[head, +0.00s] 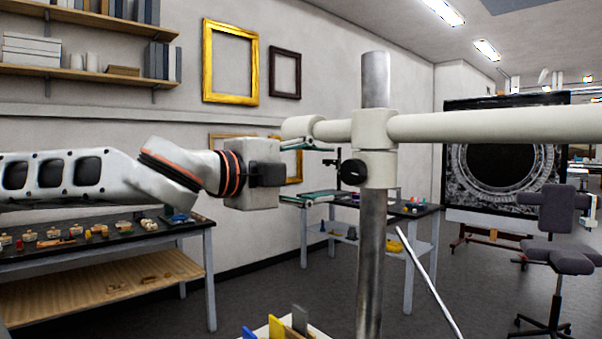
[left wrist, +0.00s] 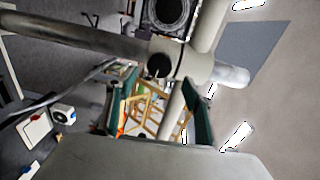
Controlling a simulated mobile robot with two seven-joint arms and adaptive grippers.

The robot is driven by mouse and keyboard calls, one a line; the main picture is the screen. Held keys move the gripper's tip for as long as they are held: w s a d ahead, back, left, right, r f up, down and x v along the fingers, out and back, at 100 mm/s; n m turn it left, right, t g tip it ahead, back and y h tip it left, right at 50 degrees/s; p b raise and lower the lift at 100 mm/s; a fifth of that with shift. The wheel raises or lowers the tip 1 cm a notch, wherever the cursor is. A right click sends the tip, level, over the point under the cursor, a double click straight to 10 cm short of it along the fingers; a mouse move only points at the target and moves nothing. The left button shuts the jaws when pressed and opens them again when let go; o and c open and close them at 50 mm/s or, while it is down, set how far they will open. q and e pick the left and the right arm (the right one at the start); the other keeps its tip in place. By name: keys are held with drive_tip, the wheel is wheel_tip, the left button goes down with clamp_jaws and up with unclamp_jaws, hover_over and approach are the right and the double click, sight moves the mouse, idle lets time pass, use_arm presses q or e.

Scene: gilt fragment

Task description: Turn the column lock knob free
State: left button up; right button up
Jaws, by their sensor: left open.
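A steel column (head: 371,262) stands upright in the middle of the head view. A cream clamp (head: 378,160) on it carries a long horizontal cream arm (head: 480,124). The black round lock knob (head: 353,172) sticks out of the clamp's left side. My left gripper (head: 322,170) comes in from the left with its fingers spread, one above and one below the knob's height. Its tips are left of the knob, and contact does not show. In the left wrist view the dark knob (left wrist: 158,66) lies between and beyond the two green-dark fingers (left wrist: 160,82).
A workbench with small jars (head: 95,235) stands at the left, and another table (head: 405,212) behind the column. Coloured upright pieces (head: 277,326) sit low near the column's foot. A thin slanted rod (head: 430,285) is right of it. An office chair (head: 555,250) stands at the right.

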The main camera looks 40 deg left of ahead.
use_arm(q)
drive_tip(key=shift+s+a+r, duration=0.1)
drive_tip(key=shift+s+a, duration=0.05)
drive_tip(key=shift+s, duration=2)
